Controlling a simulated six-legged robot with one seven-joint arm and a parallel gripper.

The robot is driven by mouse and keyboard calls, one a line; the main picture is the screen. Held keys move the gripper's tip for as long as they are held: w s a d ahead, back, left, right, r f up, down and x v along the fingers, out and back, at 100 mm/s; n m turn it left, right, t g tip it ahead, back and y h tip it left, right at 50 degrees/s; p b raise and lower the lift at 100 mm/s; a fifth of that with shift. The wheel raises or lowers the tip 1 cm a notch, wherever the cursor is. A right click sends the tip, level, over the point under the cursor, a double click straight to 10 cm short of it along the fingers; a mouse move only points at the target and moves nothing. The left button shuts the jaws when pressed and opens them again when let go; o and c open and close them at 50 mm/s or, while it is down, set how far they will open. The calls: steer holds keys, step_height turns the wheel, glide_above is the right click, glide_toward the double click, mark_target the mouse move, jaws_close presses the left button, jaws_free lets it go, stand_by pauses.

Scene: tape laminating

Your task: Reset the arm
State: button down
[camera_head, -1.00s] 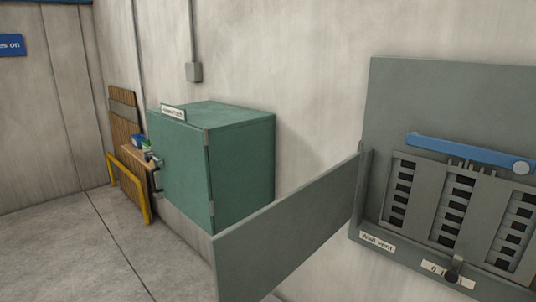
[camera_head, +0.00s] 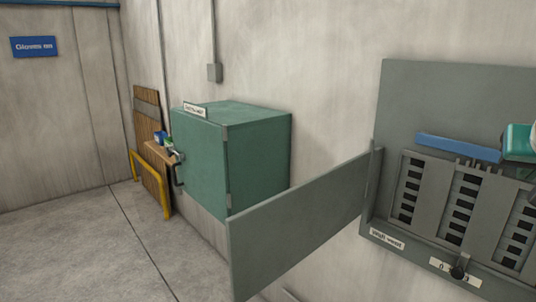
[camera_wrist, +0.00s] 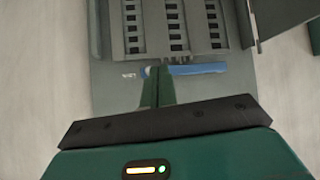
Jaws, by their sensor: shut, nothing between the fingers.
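My gripper (camera_wrist: 157,76) shows in the wrist view as two green fingers, shut and empty. Its tips appear in front of the pale round end of a blue bar (camera_wrist: 197,69); I cannot tell whether they touch it. In the head view the blue bar (camera_head: 456,147) lies across the top of the open grey electrical panel (camera_head: 455,95). A teal part of my arm enters at the right edge and covers the bar's right end. The fingertips are not clear in the head view.
The panel's grey door (camera_head: 295,220) stands open, jutting out to the left. A green cabinet (camera_head: 240,155) is on the wall beyond it. A yellow frame (camera_head: 150,180) and wooden boards (camera_head: 148,112) stand farther back. The floor (camera_head: 75,250) at left is clear.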

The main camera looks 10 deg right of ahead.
steer(key=w+a+f+n+t+y, duration=0.1)
steer(key=w+a+f+n+y, duration=0.1)
steer(key=w+a+f, duration=0.35)
steer(key=w+a+f+n+y, duration=0.2)
steer(key=a+f, duration=0.4)
steer(key=a, duration=0.5)
steer(key=s+a+f+n+y, duration=0.2)
steer(key=a+f, duration=0.6)
steer(key=a, duration=0.1)
steer(key=s+a+f+n+g+y, duration=0.1)
steer(key=s+a+f+n, duration=0.1)
steer(key=a+f, duration=0.6)
steer(key=shift+s+a+f+n+g+y, duration=0.2)
steer(key=shift+a+n+g+y, duration=0.15)
steer(key=shift+a+n, duration=0.35)
steer(key=shift+a, duration=0.1)
